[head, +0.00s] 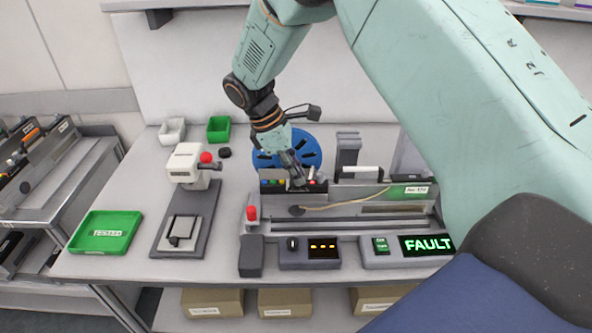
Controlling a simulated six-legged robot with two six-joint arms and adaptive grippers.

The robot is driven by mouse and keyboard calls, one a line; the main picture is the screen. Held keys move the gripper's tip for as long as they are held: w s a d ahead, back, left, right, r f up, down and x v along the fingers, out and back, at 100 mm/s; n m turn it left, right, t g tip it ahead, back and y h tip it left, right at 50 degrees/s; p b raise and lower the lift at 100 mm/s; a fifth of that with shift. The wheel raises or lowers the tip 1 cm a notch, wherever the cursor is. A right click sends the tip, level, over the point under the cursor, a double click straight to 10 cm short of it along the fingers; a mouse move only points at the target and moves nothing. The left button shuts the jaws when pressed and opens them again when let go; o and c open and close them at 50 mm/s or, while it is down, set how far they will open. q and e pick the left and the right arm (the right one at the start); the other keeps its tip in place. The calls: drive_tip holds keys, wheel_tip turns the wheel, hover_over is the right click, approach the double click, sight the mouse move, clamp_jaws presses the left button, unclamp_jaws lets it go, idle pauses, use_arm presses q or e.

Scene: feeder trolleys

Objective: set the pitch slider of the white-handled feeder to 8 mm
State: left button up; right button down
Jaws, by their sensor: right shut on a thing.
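The white-handled feeder (400,208) lies on the bench, with its white handle (360,172) on top and a pale tape along its side. My right gripper (299,181) reaches down from above to the top of the feeder's left end. It is shut on a small part there, which I take for the pitch slider; its fingers hide most of it. Coloured buttons (271,182) are just left of the fingers and a small red spot is just right of them. The scale and setting cannot be read. My left gripper is not in view.
A blue reel (318,140) stands behind the gripper. In front are a control box with an amber display (323,248) and a panel reading FAULT (426,244). A red-knobbed press (188,165) and green tray (106,232) stand left. Other feeders (38,165) lie on a trolley far left.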

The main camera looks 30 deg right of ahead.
drive_tip(key=shift+r, duration=0.1)
drive_tip(key=shift+w+a+r+p, duration=0.15)
drive_tip(key=shift+a+p, duration=0.1)
drive_tip(key=shift+p, duration=0.25)
drive_tip(key=shift+w+a+p, duration=0.35)
drive_tip(key=shift+a+p, duration=0.05)
drive_tip(key=shift+a, duration=0.1)
drive_tip(key=c, duration=1.3)
unclamp_jaws()
drive_tip(key=shift+c, duration=0.2)
drive_tip(key=v, duration=1.1)
drive_tip(key=shift+r, duration=0.35)
